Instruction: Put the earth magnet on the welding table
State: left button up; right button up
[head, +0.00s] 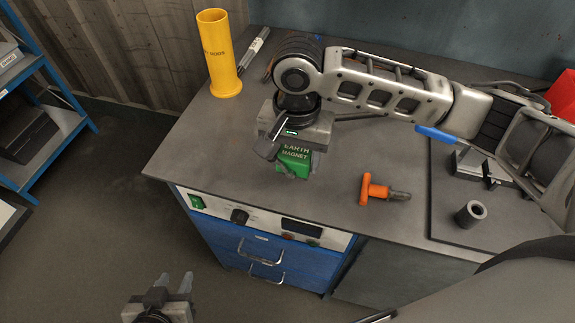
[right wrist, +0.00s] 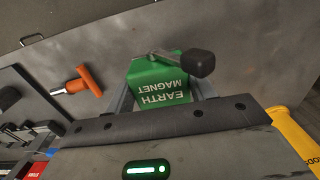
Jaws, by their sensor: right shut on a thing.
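The green earth magnet (head: 293,158) is at the front left part of the grey welding table (head: 225,138), under my right gripper (head: 297,165). My right gripper is shut on the magnet. In the right wrist view the magnet (right wrist: 160,86) sits between the two fingers, with its lettering upside down and a dark knob on a metal stem. Whether its underside touches the tabletop is hidden. My left gripper (head: 175,283) is low at the bottom left, in front of the table over the floor. Its two fingers stand apart with nothing between them.
A yellow rod tube (head: 219,55) stands at the back left, beside thin rods (head: 253,48). An orange-handled tool (head: 382,190) lies right of the magnet. A dark plate with a short pipe piece (head: 470,214) is further right. A blue shelf (head: 45,70) stands left.

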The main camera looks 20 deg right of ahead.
aim_at(287, 179)
jog(key=shift+w+a+f, duration=0.55)
jog(key=shift+f, duration=0.25)
notch_tip(287, 179, down, 3)
jog(key=shift+w+f, duration=0.1)
jog(key=shift+f, duration=0.15)
jog(key=o, duration=1.5)
notch_tip(287, 179, up, 12)
jog(key=shift+r, duration=0.1)
